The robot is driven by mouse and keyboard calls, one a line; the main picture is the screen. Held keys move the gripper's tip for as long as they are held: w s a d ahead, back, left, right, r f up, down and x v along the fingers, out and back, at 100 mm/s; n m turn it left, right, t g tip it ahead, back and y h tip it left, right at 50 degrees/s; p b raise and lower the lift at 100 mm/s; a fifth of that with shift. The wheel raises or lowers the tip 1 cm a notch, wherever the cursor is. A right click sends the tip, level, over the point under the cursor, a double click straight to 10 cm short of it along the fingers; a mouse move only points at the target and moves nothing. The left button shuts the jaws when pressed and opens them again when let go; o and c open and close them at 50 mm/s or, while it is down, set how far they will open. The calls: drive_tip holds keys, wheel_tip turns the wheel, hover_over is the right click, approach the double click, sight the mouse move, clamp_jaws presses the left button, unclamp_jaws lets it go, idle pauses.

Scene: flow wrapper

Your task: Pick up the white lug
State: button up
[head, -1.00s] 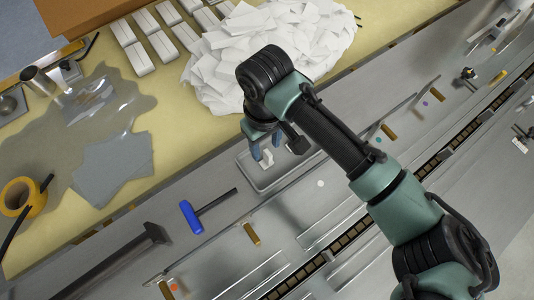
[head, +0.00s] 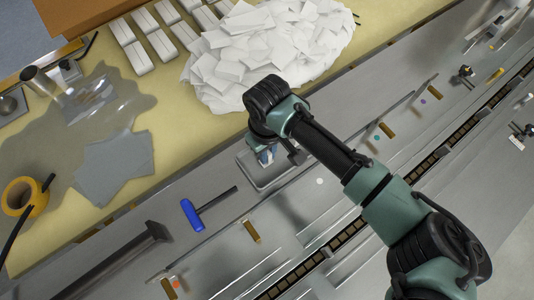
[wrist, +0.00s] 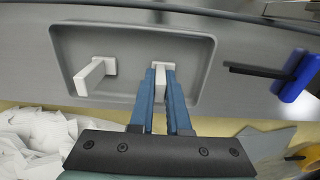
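Two white lugs, each a small plate with a post standing out of it, are in a shallow grey tray (wrist: 205,60). In the wrist view one lug (wrist: 95,74) stands free in the left part of the tray. The other white lug (wrist: 160,82) is near the tray's middle, between the two blue fingers of my gripper (wrist: 161,78). The fingers look closed against both sides of its post, with no clear gap. It appears to be still at tray level. In the head view my gripper (head: 267,157) is over the tray (head: 247,166), and my wrist hides most of the lugs.
A blue-headed hammer-like tool (head: 193,213) lies beside the tray, also in the wrist view (wrist: 293,76). A heap of white packets (head: 270,50) and white boxes (head: 145,48) lie on the yellow table. A yellow tape roll (head: 25,195) is at far left.

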clamp_jaws()
drive_tip(key=shift+r, duration=0.15)
wheel_tip(320, 180, up, 10)
drive_tip(key=shift+f+b, duration=0.1)
drive_tip(key=shift+b, duration=0.2)
idle(0.8)
